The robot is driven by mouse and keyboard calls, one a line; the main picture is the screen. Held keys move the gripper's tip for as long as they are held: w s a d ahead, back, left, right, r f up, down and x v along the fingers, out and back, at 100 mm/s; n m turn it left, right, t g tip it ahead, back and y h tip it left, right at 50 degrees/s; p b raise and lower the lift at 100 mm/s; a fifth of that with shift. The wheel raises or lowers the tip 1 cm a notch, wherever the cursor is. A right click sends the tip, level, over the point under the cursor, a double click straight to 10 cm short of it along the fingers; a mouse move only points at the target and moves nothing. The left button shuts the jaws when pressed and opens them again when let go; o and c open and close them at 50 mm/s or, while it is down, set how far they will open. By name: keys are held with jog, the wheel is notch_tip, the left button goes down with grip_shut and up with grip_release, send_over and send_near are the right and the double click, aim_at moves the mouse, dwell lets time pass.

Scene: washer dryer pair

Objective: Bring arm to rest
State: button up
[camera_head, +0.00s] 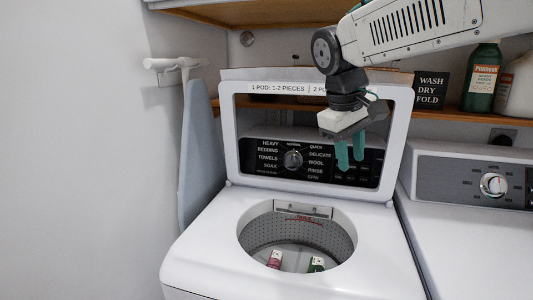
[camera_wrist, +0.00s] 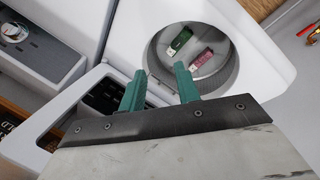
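My gripper (camera_head: 350,152) hangs from my arm above the back of the open washer (camera_head: 190,262), in front of its raised lid (camera_head: 229,130). Its two green fingers are apart with nothing between them; they also show in the wrist view (camera_wrist: 160,90). Inside the washer drum (camera_head: 255,238) lie a red item (camera_head: 274,260) and a green item (camera_head: 316,265). In the wrist view the green item (camera_wrist: 180,41) and the red item (camera_wrist: 202,58) lie beyond the fingertips, apart from them.
A dryer (camera_head: 470,240) stands to the right. A wooden shelf (camera_head: 450,115) behind holds a green bottle (camera_head: 482,85) and a "Wash Dry Fold" sign (camera_head: 430,90). An ironing board (camera_head: 199,150) hangs on the left wall. Another wooden shelf (camera_head: 260,12) is overhead.

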jog(key=s+d+f+m+y, duration=0.1)
jog(key=s+d+f+m, duration=0.1)
jog(key=s, duration=0.6)
jog(key=s+d+f+m, duration=0.2)
jog(key=s+d+f, duration=0.2)
jog(key=s, duration=0.5)
jog(key=s+d+f+m+y, duration=0.1)
jog(key=s+d+f+m, duration=0.1)
jog(key=s+f, duration=0.4)
jog(key=s+d, duration=0.1)
jog(key=s, duration=0.2)
jog(key=shift+s+d+y, duration=0.15)
jog(key=shift+d+y, duration=0.05)
jog(key=shift+y, duration=0.1)
